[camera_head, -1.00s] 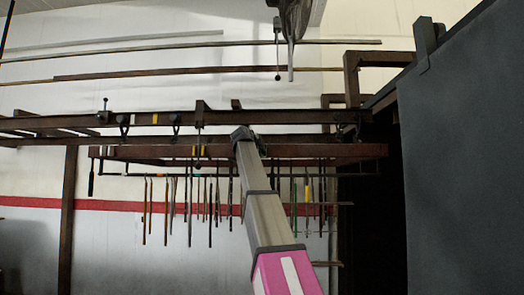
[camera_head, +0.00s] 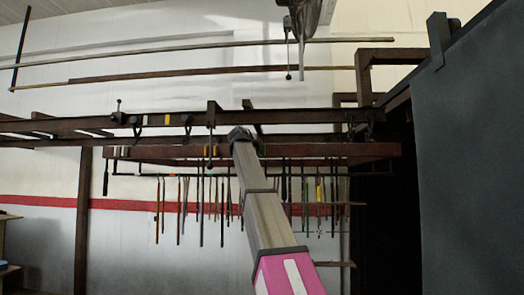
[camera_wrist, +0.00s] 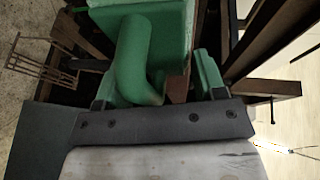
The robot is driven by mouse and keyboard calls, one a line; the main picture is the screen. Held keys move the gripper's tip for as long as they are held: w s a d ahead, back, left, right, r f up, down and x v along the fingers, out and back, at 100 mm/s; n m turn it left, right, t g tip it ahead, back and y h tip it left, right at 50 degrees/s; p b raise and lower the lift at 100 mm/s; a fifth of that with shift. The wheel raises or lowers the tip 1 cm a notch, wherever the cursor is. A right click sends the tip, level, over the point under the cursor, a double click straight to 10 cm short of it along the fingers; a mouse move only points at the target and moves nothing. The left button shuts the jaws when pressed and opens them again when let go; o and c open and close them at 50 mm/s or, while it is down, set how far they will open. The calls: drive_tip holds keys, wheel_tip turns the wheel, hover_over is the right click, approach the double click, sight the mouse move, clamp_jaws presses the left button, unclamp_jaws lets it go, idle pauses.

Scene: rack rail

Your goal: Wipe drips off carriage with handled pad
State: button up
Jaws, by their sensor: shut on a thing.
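A green pad with a thick curved handle (camera_wrist: 133,60) fills the upper middle of the wrist view. My gripper (camera_wrist: 160,92) is shut on the handle, between green finger parts at either side. In the head view my gripper (camera_head: 243,134) is small, at the front edge of the dark overhead rail (camera_head: 180,141), and mostly hides the pad. Dark fittings hang on the rail, one with a ball-ended rod (camera_head: 211,130). I cannot tell which fitting is the carriage, nor see any drips. Whether the pad touches anything is unclear.
Several thin rods (camera_head: 201,205) hang in a row below the rail. A large dark grey panel (camera_head: 470,150) stands at the right. Long bars (camera_head: 200,74) run across the wall above. A metal hanging piece (camera_head: 305,18) is at top centre. The floor (camera_wrist: 25,25) shows in the wrist view.

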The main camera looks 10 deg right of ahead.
drive_tip(key=a, duration=0.1)
drive_tip(key=w+a, duration=0.1)
drive_tip(key=a, duration=0.1)
drive_tip(key=shift+w+a, duration=0.2)
drive_tip(key=shift+a, duration=0.1)
drive_tip(key=shift+s, duration=0.1)
idle(0.4)
drive_tip(key=shift+s+a, duration=0.3)
drive_tip(key=shift+s, duration=0.6)
drive_tip(key=shift+s+a, duration=0.35)
drive_tip(key=shift+s, duration=0.6)
drive_tip(key=shift+s+a, duration=0.3)
drive_tip(key=shift+s, duration=0.6)
drive_tip(key=s, duration=0.1)
drive_tip(key=s+a, duration=0.1)
drive_tip(key=s, duration=0.1)
drive_tip(key=shift+w+d, duration=0.1)
drive_tip(key=shift+w, duration=0.1)
drive_tip(key=shift+w+d, duration=0.35)
drive_tip(key=shift+w, duration=0.7)
drive_tip(key=shift+w+d, duration=0.3)
drive_tip(key=shift+w, duration=0.8)
drive_tip(key=shift+w+d, duration=0.35)
drive_tip(key=shift+w, duration=0.7)
